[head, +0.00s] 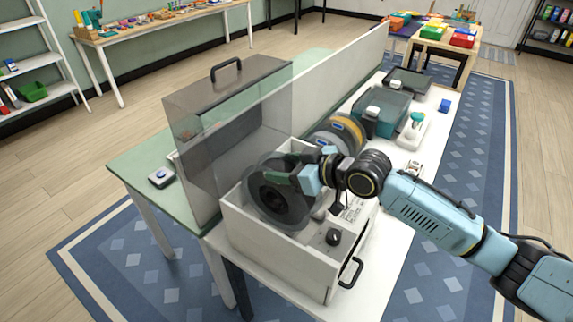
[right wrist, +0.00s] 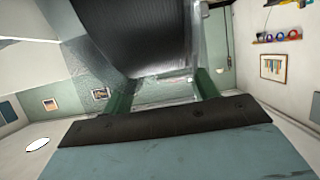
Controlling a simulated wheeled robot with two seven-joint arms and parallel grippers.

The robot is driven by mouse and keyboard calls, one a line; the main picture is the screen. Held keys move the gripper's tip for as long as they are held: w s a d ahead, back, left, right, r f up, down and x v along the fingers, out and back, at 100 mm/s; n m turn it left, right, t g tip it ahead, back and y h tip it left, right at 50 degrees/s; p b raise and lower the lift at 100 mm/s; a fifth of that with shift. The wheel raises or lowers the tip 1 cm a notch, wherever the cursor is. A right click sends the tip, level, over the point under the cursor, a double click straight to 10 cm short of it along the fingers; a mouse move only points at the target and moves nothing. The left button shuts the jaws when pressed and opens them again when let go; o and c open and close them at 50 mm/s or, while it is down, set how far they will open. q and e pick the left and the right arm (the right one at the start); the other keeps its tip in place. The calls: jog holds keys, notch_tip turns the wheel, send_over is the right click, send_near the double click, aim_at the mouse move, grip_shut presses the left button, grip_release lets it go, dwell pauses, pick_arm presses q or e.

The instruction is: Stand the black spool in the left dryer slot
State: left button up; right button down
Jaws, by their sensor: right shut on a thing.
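The black spool (head: 283,197) is upright, at the near left part of the white dryer box (head: 275,255). Its lower part is inside the box walls; I cannot tell whether it rests on the slot's bottom. My right gripper (head: 305,179) is shut on the spool's right side. In the right wrist view the spool's dark winding (right wrist: 130,35) fills the top, between the green fingers (right wrist: 160,92). The dryer's smoky clear lid (head: 225,120) is swung up at the left. Another spool, with yellow and grey (head: 347,128), stands behind the black one. My left gripper is not in view.
A dark knob (head: 333,237) and a black handle (head: 350,273) are at the dryer's near right. A teal clear-lidded box (head: 380,112) stands farther back on the white table. A long upright panel (head: 335,75) borders the table's left. A small grey device (head: 161,177) lies on the green table.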

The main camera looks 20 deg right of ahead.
dwell(0.3)
jog(key=shift+c, duration=1.8)
grip_release()
jog(key=shift+s+f, duration=0.1)
jog(key=shift+f, duration=0.2)
jog(key=v, duration=1.3)
jog(key=shift+r, duration=0.2)
jog(key=shift+d, duration=0.15)
